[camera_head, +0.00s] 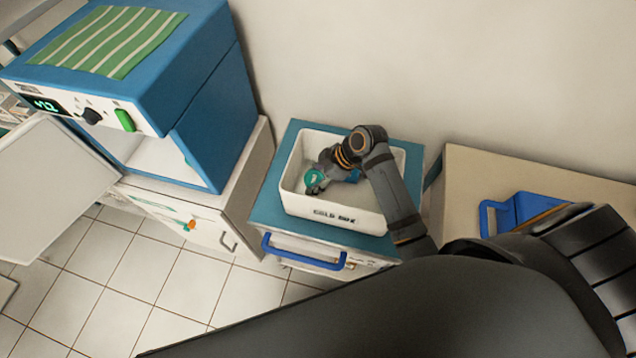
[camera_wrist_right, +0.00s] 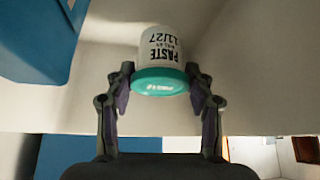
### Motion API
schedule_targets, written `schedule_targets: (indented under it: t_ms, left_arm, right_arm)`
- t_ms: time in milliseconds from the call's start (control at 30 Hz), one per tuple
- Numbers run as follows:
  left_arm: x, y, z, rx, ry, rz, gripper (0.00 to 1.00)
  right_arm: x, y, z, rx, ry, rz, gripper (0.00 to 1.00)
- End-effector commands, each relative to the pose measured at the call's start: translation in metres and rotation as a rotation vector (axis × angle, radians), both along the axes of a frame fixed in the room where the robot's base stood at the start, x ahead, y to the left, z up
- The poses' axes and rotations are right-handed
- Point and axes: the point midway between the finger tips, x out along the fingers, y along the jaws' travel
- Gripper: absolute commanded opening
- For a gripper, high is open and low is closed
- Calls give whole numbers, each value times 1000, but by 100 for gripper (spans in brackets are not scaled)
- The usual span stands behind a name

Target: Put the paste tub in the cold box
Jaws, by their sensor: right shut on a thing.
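The paste tub is a white tub with a teal lid. In the right wrist view the paste tub (camera_wrist_right: 160,62) sits between the two fingers of my right gripper (camera_wrist_right: 160,88), which is shut on it near the lid. In the head view the teal lid of the tub (camera_head: 314,178) shows within the outline of the white cold box (camera_head: 335,213), toward its left side. My right gripper (camera_head: 325,175) reaches over the box rim from the right. Whether the tub touches the box floor is hidden. My left gripper is not in view.
The cold box stands on a blue-topped cart (camera_head: 268,200) with a blue handle. A blue cabinet (camera_head: 215,120) with an open door stands at the left. A beige table (camera_head: 480,165) with a blue item (camera_head: 520,208) is at the right. Something blue (camera_wrist_right: 35,40) shows inside the box area.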

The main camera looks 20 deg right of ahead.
Motion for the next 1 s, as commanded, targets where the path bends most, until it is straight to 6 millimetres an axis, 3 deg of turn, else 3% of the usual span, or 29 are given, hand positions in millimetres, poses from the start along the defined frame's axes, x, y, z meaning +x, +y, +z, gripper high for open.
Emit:
schedule_targets:
  t_ms: [167,333,667,700,833,1000]
  left_arm:
    - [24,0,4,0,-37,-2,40]
    - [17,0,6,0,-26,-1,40]
    - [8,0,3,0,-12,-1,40]
    - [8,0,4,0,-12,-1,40]
    - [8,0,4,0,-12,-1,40]
    - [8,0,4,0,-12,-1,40]
  right_arm:
    - [-1,0,-13,1,4,-1,21]
    - [0,1,-36,1,1,0,21]
    - [0,0,-41,0,0,0,21]
    - [0,0,-40,0,0,0,58]
    - [0,0,-40,0,0,0,76]
    - [0,0,-40,0,0,0,77]
